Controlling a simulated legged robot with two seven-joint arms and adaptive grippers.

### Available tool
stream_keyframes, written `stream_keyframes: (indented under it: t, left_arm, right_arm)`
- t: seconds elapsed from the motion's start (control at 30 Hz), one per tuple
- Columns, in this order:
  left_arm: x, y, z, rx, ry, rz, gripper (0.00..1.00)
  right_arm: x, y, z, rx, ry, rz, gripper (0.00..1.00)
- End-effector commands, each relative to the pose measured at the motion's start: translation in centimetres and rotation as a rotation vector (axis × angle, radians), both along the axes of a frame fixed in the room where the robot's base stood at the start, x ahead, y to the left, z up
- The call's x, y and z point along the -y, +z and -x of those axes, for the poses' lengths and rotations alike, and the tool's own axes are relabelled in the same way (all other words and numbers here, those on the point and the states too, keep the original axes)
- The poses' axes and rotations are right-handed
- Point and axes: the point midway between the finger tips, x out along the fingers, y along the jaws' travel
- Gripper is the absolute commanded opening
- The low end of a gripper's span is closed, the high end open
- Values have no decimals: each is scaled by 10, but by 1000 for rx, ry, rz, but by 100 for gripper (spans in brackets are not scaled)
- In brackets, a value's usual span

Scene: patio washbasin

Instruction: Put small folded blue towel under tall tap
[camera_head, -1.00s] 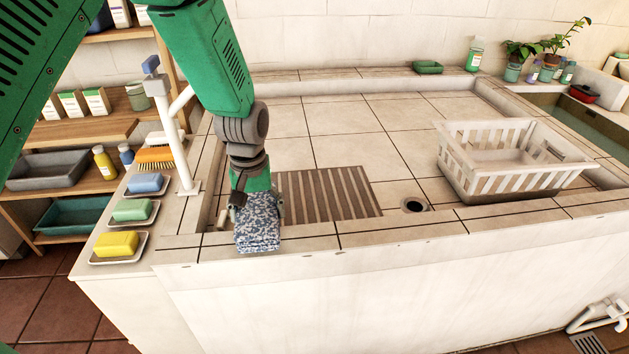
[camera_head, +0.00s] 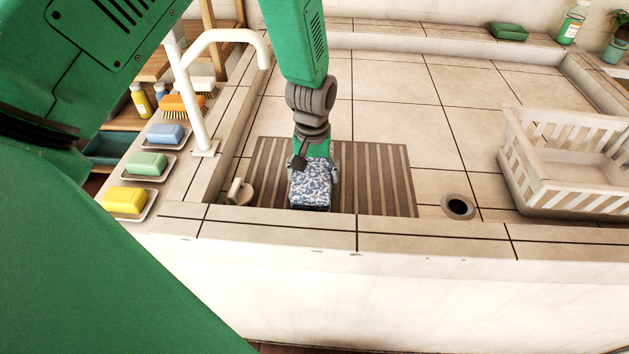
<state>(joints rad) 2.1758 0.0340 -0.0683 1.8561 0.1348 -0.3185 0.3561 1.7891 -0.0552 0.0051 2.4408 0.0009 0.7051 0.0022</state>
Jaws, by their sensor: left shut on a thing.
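A small folded blue-and-white patterned towel (camera_head: 311,186) is held in my left gripper (camera_head: 314,170), which is shut on it. The towel is over the left part of the brown slatted mat (camera_head: 381,180) inside the basin; I cannot tell whether it touches the slats. The tall white tap (camera_head: 190,92) stands on the left ledge, its spout curving right and ending up and left of the gripper. My right gripper is not in view.
A white slatted basket (camera_head: 560,170) stands in the basin at the right, beyond the drain hole (camera_head: 458,206). A small pale fitting (camera_head: 238,192) is left of the mat. Yellow (camera_head: 124,200), green (camera_head: 147,164) and blue (camera_head: 166,134) soaps line the left ledge.

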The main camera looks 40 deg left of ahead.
Motion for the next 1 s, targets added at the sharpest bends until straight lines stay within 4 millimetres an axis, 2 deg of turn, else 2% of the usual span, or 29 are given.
stream_keyframes:
  t: [0.17, 0.53, 0.57, 0.6, 0.87, 1.0]
  left_arm:
    - [3, -25, 0, -2, -1, -3, 36]
    - [0, -31, 0, -1, -1, 1, 36]
    - [0, -31, 0, -1, -1, 1, 79]
    - [-1, -31, 0, -1, -1, 1, 93]
    - [1, -30, 0, -1, -1, 0, 93]
    - [2, -21, -1, 1, -1, -3, 93]
  right_arm:
    - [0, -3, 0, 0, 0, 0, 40]
    - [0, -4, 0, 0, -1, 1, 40]
    - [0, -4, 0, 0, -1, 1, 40]
    - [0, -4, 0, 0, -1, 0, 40]
    - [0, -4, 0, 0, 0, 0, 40]
    - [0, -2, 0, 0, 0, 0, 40]
